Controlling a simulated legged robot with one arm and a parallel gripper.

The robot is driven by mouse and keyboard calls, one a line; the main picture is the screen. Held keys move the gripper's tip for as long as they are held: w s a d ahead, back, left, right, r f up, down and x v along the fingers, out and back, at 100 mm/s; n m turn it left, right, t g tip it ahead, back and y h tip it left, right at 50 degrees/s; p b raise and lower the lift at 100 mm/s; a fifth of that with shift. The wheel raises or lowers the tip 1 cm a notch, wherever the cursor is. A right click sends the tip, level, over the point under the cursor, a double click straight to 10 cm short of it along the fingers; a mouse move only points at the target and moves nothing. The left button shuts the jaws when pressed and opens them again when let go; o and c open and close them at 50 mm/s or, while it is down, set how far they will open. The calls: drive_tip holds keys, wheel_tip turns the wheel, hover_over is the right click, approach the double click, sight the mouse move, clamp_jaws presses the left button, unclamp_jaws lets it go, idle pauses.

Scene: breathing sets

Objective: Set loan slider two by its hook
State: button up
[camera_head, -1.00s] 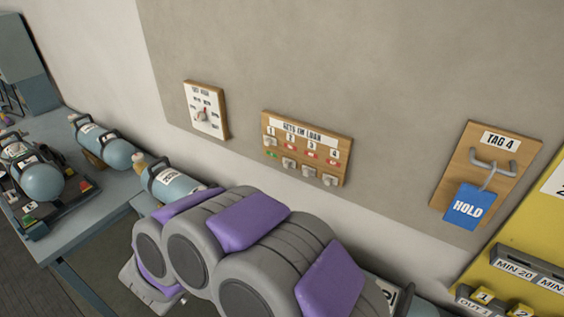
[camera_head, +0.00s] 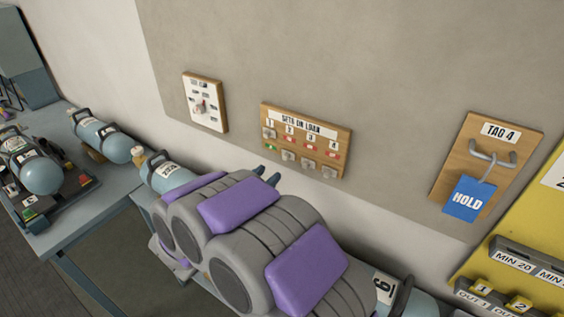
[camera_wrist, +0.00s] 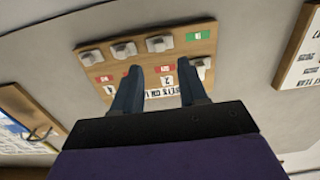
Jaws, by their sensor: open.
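The loan board (camera_head: 264,111), wooden and labelled "SETS ON LOAN", is on the wall with four numbered grey sliders. Slider two (camera_head: 288,156) sits low, below a red mark. In the wrist view the board is upside down, and slider two (camera_wrist: 160,44) shows beyond my fingertips. Slider one (camera_head: 269,133) sits high, with green below it. Sliders three (camera_head: 308,163) and four (camera_head: 329,172) sit low with red above. My gripper (camera_wrist: 158,70) is open and empty, its fingers either side of column two in that view. Its dark tips (camera_head: 266,175) show below the board. Contact is not visible.
A "TAG 4" board (camera_head: 467,155) with a blue HOLD tag (camera_head: 467,200) hangs right. Blue cylinders (camera_head: 100,137) are on the left bench. A yellow panel (camera_head: 490,235) is at lower right.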

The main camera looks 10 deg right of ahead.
sight(284, 158)
drive_tip(key=b+x, duration=0.1)
drive_tip(key=x, duration=0.7)
drive_tip(key=shift+w, duration=0.1)
drive_tip(key=shift+c, duration=0.3)
clamp_jaws()
